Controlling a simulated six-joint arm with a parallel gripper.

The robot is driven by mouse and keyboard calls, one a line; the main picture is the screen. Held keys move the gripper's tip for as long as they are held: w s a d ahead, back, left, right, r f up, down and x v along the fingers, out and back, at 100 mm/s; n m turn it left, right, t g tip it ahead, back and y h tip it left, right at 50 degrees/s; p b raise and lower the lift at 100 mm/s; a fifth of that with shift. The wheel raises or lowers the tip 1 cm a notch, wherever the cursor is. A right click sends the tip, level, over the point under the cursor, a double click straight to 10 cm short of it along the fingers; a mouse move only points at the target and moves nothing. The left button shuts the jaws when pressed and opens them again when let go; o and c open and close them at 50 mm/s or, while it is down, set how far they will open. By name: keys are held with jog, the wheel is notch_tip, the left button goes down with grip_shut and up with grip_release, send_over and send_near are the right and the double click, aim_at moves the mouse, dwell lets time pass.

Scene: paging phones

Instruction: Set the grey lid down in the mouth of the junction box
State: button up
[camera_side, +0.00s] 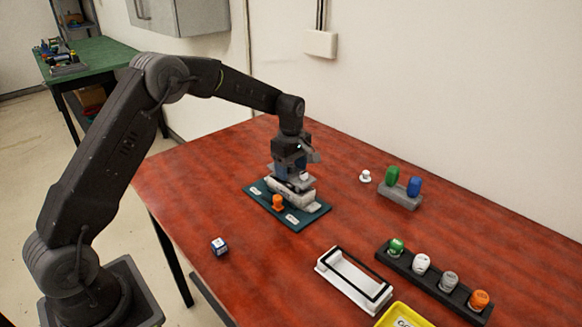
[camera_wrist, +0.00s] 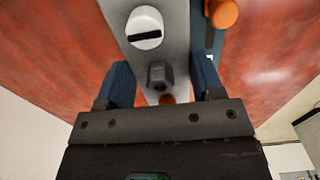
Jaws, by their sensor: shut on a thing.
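My gripper (camera_side: 291,172) points down over a teal board. In the wrist view its two blue fingers (camera_wrist: 163,88) are either side of a long grey piece (camera_wrist: 160,45), which I take to be the grey lid. It carries a hex knob (camera_wrist: 158,76) between the fingers and a white round part with a black slot (camera_wrist: 145,27). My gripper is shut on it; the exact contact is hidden. In the side view pale grey parts (camera_side: 290,194) show under the fingers, close above or on the board. A white open box with a black rim (camera_side: 354,280), apparently the junction box, stands front right.
The teal board (camera_side: 312,216) carries an orange peg (camera_side: 278,203) and white labels. A black rack (camera_side: 433,281) with several coloured knobs and a yellow tray (camera_side: 402,316) are near the box. A blue-white cube (camera_side: 219,246) lies left. A grey block (camera_side: 401,198) holds green and blue pieces.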

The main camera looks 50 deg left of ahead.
jog(key=shift+f, duration=0.2)
jog(key=shift+f, duration=0.35)
jog(key=shift+f, duration=0.65)
dwell(0.9)
jog(key=o, duration=1.2)
jog(key=shift+r, duration=3.2)
